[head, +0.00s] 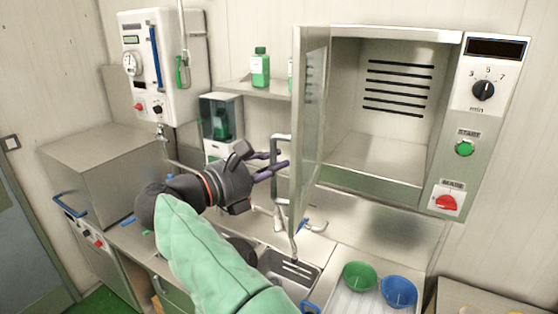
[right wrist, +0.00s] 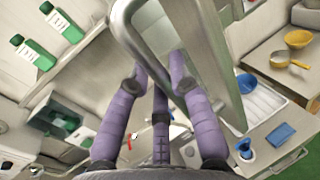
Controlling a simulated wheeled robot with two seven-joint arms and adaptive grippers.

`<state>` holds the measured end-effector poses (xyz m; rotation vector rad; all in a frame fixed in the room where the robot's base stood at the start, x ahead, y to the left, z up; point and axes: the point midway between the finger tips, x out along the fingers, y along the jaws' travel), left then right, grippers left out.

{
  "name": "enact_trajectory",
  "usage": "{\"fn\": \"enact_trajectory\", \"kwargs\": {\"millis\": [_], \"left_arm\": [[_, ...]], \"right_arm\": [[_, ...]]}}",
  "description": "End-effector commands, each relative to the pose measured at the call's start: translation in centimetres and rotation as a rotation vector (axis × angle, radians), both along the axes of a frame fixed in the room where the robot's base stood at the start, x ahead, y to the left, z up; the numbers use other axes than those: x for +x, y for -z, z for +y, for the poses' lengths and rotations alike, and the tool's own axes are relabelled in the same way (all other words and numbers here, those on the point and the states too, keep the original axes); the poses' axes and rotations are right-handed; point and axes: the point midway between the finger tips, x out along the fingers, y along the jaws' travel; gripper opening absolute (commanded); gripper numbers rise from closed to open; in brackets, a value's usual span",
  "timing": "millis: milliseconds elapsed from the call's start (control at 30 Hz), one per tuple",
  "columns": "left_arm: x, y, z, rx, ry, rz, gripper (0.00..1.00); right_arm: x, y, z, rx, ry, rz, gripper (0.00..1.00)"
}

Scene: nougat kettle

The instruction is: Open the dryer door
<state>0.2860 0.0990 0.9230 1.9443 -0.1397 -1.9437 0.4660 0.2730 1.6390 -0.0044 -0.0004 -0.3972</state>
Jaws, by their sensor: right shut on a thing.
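The dryer (head: 385,115) is a steel wall box at upper right, its empty inside showing with dark slots at the back. Its glass-panelled door (head: 309,110) is hinged at the left and stands swung well out, seen nearly edge-on in the head view. A grey bar handle (head: 281,138) sits on the door's outer face. My right gripper (head: 284,166) is at the handle from the left, its purple fingers shut on it. In the right wrist view the fingers (right wrist: 160,85) close about the handle (right wrist: 132,38), beside the door edge. My left gripper is not in view.
A control panel with a dial (head: 483,90) is right of the dryer opening. A shelf with a green bottle (head: 260,68) is left of the door. Below are a sink (head: 285,268), a tap, a green bowl (head: 360,276) and a blue bowl (head: 398,290).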

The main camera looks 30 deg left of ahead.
Motion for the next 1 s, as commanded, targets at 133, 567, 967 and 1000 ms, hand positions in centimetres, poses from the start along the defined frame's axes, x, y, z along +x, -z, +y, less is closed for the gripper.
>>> {"fn": "enact_trajectory", "kwargs": {"millis": [133, 567, 967, 1000], "left_arm": [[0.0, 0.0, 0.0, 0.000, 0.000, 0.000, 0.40], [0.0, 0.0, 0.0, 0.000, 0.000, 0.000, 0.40], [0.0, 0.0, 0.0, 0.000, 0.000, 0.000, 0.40], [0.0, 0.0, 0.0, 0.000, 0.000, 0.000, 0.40]], "right_arm": [[0.1, -0.4, -0.2, 0.007, 0.002, -0.005, 0.00], [0.1, -0.3, -0.1, 0.005, 0.002, -0.003, 0.46], [-1.0, -0.1, 0.4, 0.002, -0.001, -0.002, 0.46], [-1.5, -0.1, 0.7, 0.002, -0.003, -0.002, 0.46]]}}
